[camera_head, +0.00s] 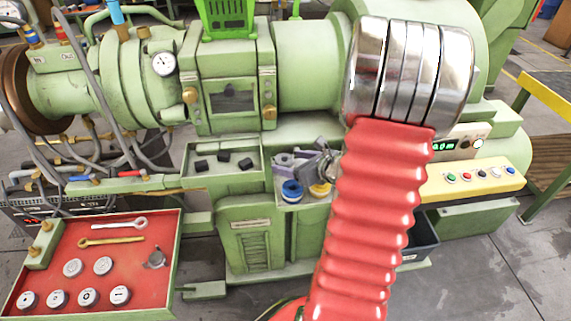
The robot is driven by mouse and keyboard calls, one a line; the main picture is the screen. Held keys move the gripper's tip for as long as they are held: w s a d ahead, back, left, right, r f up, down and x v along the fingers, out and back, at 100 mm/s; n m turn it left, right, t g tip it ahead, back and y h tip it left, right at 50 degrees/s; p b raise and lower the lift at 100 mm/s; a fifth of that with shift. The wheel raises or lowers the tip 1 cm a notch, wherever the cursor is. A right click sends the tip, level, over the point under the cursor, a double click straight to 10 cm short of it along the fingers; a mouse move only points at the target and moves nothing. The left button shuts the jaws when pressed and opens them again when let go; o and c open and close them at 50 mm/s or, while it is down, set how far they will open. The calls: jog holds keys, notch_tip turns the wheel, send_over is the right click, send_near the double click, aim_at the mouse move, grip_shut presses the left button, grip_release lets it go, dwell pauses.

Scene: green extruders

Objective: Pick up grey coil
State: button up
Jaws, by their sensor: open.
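My gripper (286,164) shows as grey-purple jaws with a metal wrist, left of my red ribbed arm. It is open and hangs over the small tray (279,203) on the green machine. I cannot clearly make out a grey coil; the jaws and arm hide part of the tray. I see nothing clearly held between the jaws.
A green tray (187,163) left of the gripper holds several black blocks. A red tray (135,258) at lower left holds wrenches and several grey round parts. A yellow button panel (460,182) and a dark bin (420,241) are at right. The extruder body rises behind.

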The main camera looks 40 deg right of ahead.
jog(key=shift+x, duration=0.9)
jog(key=c, duration=1.2)
